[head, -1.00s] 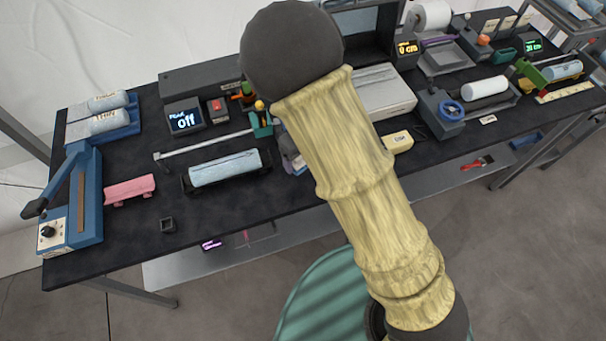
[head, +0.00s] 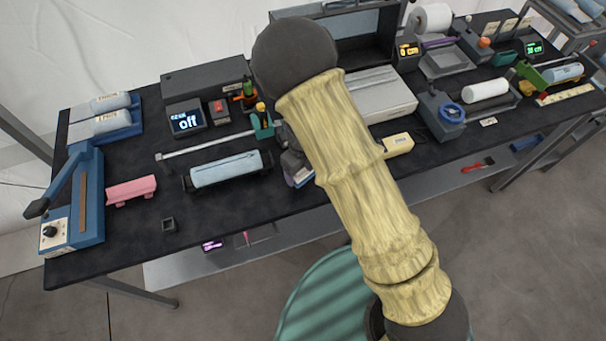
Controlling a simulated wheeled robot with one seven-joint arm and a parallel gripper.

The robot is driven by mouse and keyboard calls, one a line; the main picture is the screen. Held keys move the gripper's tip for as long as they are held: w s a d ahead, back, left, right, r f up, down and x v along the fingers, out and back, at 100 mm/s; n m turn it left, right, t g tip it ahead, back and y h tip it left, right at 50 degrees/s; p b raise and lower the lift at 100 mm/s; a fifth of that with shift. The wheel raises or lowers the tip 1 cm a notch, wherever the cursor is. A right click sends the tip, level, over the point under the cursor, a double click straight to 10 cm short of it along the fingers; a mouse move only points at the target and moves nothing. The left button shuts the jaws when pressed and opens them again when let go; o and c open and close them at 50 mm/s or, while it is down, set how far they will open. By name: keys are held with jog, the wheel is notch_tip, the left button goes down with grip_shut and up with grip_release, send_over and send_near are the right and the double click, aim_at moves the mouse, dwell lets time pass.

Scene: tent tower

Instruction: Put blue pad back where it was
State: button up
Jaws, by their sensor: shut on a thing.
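My gripper is not clearly seen; my own yellow-sleeved arm with its dark round joint covers the middle of the head view. A dark grey shape (head: 292,163) with a pale, bluish lower part shows at the arm's left edge; I cannot tell what it is. I cannot tell which thing is the blue pad. A light blue padded roll (head: 226,169) lies in a black cradle left of the arm. Two more light blue rolls (head: 112,122) lie in a blue tray at the far left, and another light blue roll (head: 563,73) lies at the far right.
The dark table (head: 120,225) is crowded. A metal bar (head: 205,145) lies behind the cradle. A yellow block (head: 398,144) and blue-knobbed device (head: 440,115) are right of my arm.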

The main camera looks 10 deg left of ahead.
aim_at(303, 176)
jog(key=shift+f, duration=0.15)
jog(key=shift+f, duration=1.7)
jog(key=shift+f, duration=0.2)
jog(key=o, duration=1)
notch_tip(303, 176, up, 12)
jog(key=shift+r, duration=0.2)
